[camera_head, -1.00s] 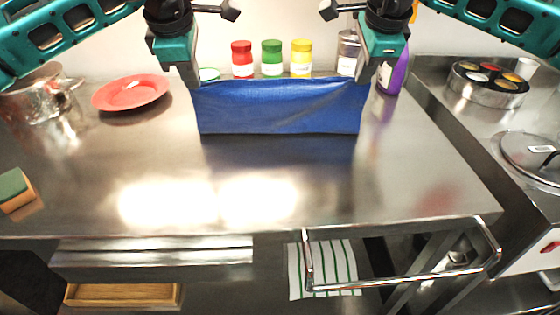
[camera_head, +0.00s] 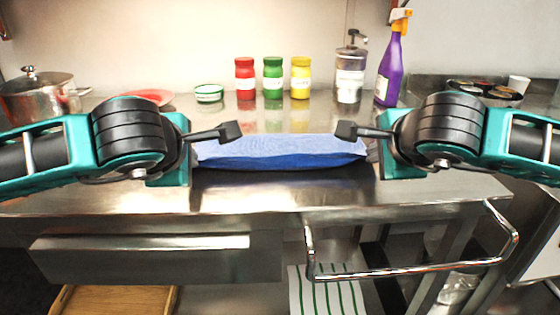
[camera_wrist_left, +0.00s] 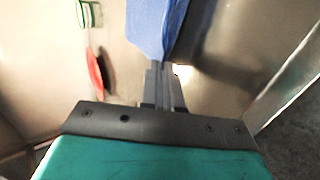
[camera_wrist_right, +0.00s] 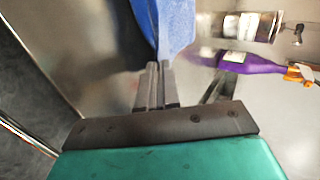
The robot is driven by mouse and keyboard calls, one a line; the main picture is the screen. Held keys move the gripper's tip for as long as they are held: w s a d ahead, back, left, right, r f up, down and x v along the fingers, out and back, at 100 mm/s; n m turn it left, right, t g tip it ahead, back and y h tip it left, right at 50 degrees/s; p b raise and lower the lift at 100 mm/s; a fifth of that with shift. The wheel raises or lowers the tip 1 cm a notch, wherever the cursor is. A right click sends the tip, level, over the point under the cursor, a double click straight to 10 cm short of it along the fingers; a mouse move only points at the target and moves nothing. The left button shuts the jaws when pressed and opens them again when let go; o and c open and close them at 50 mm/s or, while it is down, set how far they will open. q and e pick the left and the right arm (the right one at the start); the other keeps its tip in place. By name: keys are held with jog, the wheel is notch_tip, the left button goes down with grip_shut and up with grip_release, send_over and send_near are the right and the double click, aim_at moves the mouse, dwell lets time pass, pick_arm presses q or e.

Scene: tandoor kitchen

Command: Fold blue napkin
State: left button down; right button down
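The blue napkin (camera_head: 280,150) stretches left to right between my two grippers, in the middle of the head view. Its lighter top face shows as a wide band with a darker front edge below. My left gripper is shut on its left end, as the left wrist view shows at the fingertips (camera_wrist_left: 164,72). My right gripper is shut on its right end in the right wrist view (camera_wrist_right: 158,72). I cannot tell whether the napkin's lower part touches the steel counter (camera_head: 290,195).
Red (camera_head: 245,78), green (camera_head: 273,78) and yellow (camera_head: 300,78) capped jars stand behind the napkin, with a pump bottle (camera_head: 350,75) and purple spray bottle (camera_head: 389,75) to their right. A red plate (camera_head: 150,97) and pot (camera_head: 40,98) are left. The front counter is clear.

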pick_arm(q)
jog(key=shift+s+f+t, duration=0.3)
jog(key=shift+s+f, duration=0.15)
pick_arm(e)
jog(key=shift+s+f+t, duration=0.3)
jog(key=shift+s+f, duration=0.1)
jog(key=shift+s, duration=0.05)
pick_arm(q)
jog(key=c, duration=1)
grip_release()
pick_arm(e)
jog(key=c, duration=1)
grip_release()
pick_arm(q)
jog(key=s+r, duration=0.5)
jog(key=r, duration=0.3)
jog(key=shift+s+r, duration=0.2)
jog(key=shift+r, duration=0.05)
pick_arm(e)
jog(key=s+r, duration=0.5)
jog(key=r, duration=0.3)
jog(key=shift+s+r, duration=0.2)
jog(key=shift+r, duration=0.05)
pick_arm(q)
jog(key=shift+s+r, duration=0.25)
jog(key=shift+s, duration=0.05)
pick_arm(e)
jog(key=shift+s+r, duration=0.25)
jog(key=shift+s, duration=0.05)
